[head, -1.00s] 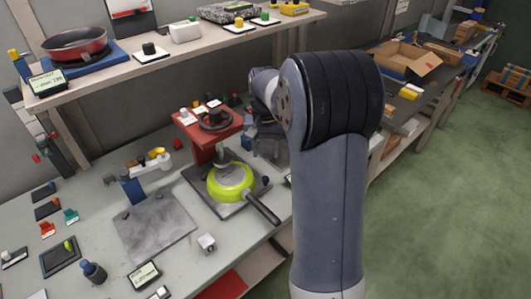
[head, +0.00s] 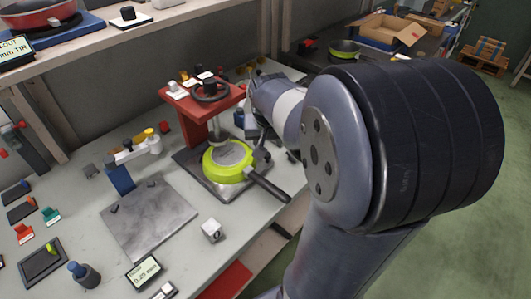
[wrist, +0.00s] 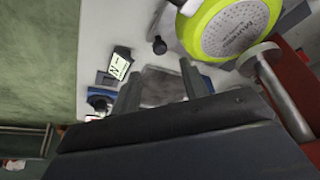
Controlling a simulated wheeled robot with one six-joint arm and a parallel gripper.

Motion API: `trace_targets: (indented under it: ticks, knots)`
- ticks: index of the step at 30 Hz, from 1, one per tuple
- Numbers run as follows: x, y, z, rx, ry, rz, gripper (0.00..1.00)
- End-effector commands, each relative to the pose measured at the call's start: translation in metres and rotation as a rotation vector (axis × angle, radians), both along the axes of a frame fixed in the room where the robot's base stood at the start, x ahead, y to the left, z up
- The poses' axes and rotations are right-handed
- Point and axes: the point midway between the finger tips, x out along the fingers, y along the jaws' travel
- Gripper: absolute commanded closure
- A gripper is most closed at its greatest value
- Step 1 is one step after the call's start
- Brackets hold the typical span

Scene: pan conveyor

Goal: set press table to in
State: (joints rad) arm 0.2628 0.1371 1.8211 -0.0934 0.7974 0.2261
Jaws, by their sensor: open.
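The red press (head: 205,105) stands on the workbench, with a black handwheel on top and a grey ram below. Its dark flat table (head: 223,193) carries a lime-green pan (head: 214,169), its handle pointing to the lower right. The pan lies under the ram; contact cannot be told. In the wrist view the pan's green rim (wrist: 197,42) is at the upper right. A black knob (wrist: 159,45) stands near a small label (wrist: 120,64) I cannot read surely. My gripper (wrist: 160,85) is open and empty. In the head view my arm largely hides it, just right of the press.
A grey metal plate (head: 150,222) with a blue post lies left of the press. A small metal block (head: 213,230) and a display (head: 144,271) stand in front. A shelf (head: 110,40) runs above the back. My arm covers the right side.

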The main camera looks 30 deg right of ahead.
Motion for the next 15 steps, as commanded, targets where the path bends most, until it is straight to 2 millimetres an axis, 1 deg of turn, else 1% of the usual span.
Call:
trace_targets:
  ticks: [1, 6, 9, 15]
  knots:
    - [0.003, -0.002, -0.011, 0.001, 0.005, 0.000, 0.57]
    - [0.014, -0.007, -0.040, 0.002, 0.006, 0.000, 0.57]
    - [0.019, -0.009, -0.053, 0.002, 0.004, 0.000, 0.57]
    - [0.025, -0.012, -0.068, 0.001, 0.002, 0.000, 0.57]
